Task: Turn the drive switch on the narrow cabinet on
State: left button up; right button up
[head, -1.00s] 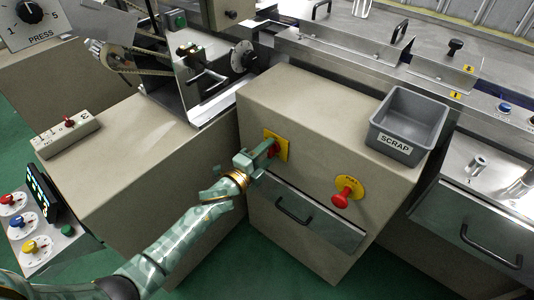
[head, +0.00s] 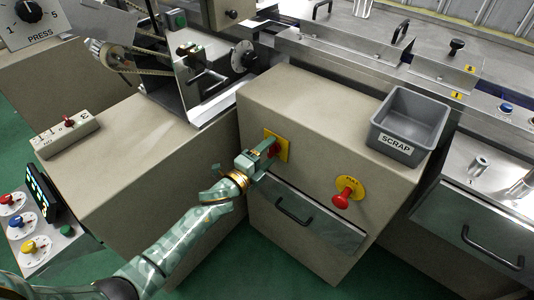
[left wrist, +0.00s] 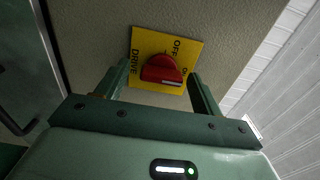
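The drive switch is a red knob (left wrist: 162,70) on a yellow plate (left wrist: 139,45) marked DRIVE, OFF and ON. I cannot tell for sure which mark the knob points to. My left gripper (left wrist: 162,84) is at the switch, with one finger on each side of the knob in the left wrist view and a gap on both sides. In the head view the left gripper (head: 265,152) hides part of the plate. My right gripper is not in view.
A red push-button (head: 341,200) on a yellow disc is right of the switch, above a drawer handle (head: 293,212). A grey SCRAP bin (head: 410,118) stands on the cabinet top. A control panel (head: 38,225) and a small switch box (head: 66,134) are at left.

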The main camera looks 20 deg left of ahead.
pick_arm(q)
jog(key=shift+s+a+r, duration=0.1)
jog(key=shift+s+a, duration=0.05)
jog(key=shift+s, duration=0.2)
jog(key=p+v, duration=0.3)
jog(key=v, duration=1.2)
jog(key=shift+s, duration=0.3)
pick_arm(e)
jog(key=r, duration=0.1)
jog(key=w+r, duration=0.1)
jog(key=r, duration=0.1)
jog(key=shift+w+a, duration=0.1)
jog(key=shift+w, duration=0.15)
pick_arm(q)
jog(key=shift+a, duration=0.1)
